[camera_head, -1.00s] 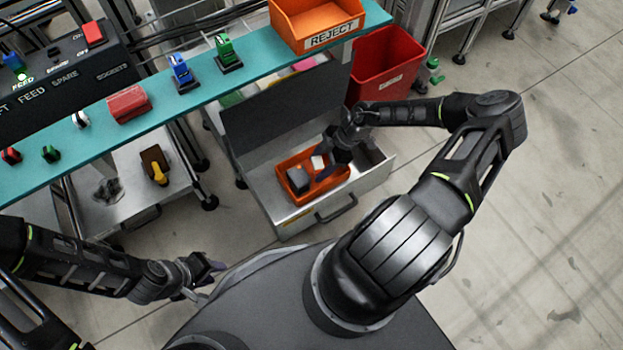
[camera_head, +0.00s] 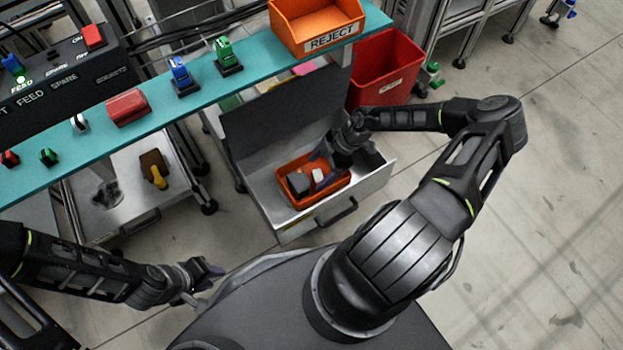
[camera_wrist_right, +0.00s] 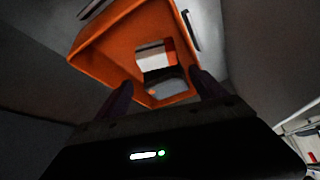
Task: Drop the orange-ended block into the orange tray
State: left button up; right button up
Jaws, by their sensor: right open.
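The orange tray (camera_head: 334,194) stands in the open grey drawer. In the head view a pale block (camera_head: 318,175) and a dark block (camera_head: 299,184) are inside it. The right wrist view shows the tray's wall (camera_wrist_right: 100,45) and, inside it, a pale block with a reddish-orange end (camera_wrist_right: 152,55), apparently the orange-ended block, beside a dark shape. My right gripper (camera_head: 322,167) is above the tray, its fingers spread; in the wrist view (camera_wrist_right: 162,92) nothing is between the fingertips. My left gripper (camera_head: 213,282) is at the lower left, far from the tray; its jaw opening is unclear.
The drawer walls (camera_head: 375,180) surround the tray. A teal shelf (camera_head: 150,98) with several coloured fixtures runs above it, bearing an orange REJECT bin (camera_head: 318,22). A red bin (camera_head: 385,68) stands behind the drawer. Open floor lies to the right.

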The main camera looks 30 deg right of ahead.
jog(key=p+v, duration=0.3)
jog(key=v, duration=0.4)
jog(key=shift+d+r, duration=0.15)
jog(key=shift+r, duration=0.2)
dwell(0.4)
